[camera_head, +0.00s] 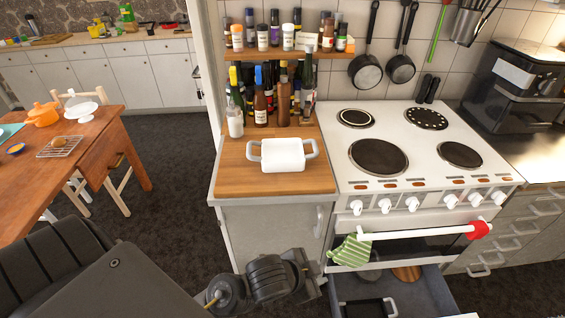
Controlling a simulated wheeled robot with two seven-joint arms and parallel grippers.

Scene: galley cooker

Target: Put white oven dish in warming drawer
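The white oven dish (283,157), with a grey handle at each end, stands upright on the wooden worktop (235,180) left of the cooker. The warming drawer (430,290) below the oven door is pulled open. In it are a dark dish with light handles (368,308) and a round wooden-looking item (406,272). My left gripper (316,272) is low in front of the cabinet, beside the drawer's left edge and well below the white dish. It is apart from the dish; its finger opening is not clear. My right gripper is not in view.
Bottles (261,108) crowd the back of the worktop under a spice shelf (290,50). A green striped cloth (350,250) and a red item (479,230) hang on the oven door rail (420,234). The worktop's front is clear. A wooden table (80,160) stands left.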

